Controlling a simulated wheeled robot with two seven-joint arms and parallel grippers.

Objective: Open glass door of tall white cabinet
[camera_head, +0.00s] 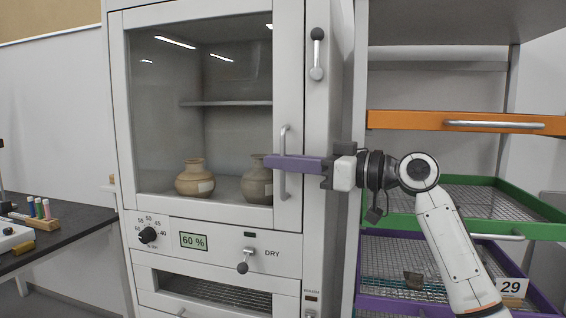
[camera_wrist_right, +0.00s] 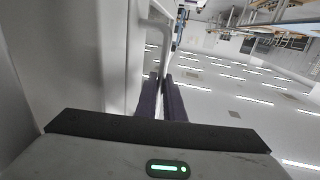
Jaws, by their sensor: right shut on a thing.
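The tall white cabinet (camera_head: 327,130) fills the middle of the head view. Its glass door (camera_head: 160,100) has a white frame and looks closed, flush with the cabinet front. A vertical metal handle (camera_head: 283,185) sits on the door's right side. My right gripper (camera_head: 270,162) comes in from the right, and its purple fingers are shut on the handle. In the right wrist view, the fingers (camera_wrist_right: 161,95) lie at the handle bar (camera_wrist_right: 158,12). My left gripper is not in view.
A black-knobbed lever (camera_head: 317,55) points up on the cabinet frame right of the door. Two clay pots (camera_head: 195,178) (camera_head: 257,180) stand inside. Below are a dial (camera_head: 148,235), a display and another lever (camera_head: 243,267). A rack with coloured trays (camera_head: 475,122) stands at right, a dark bench (camera_head: 65,237) at left.

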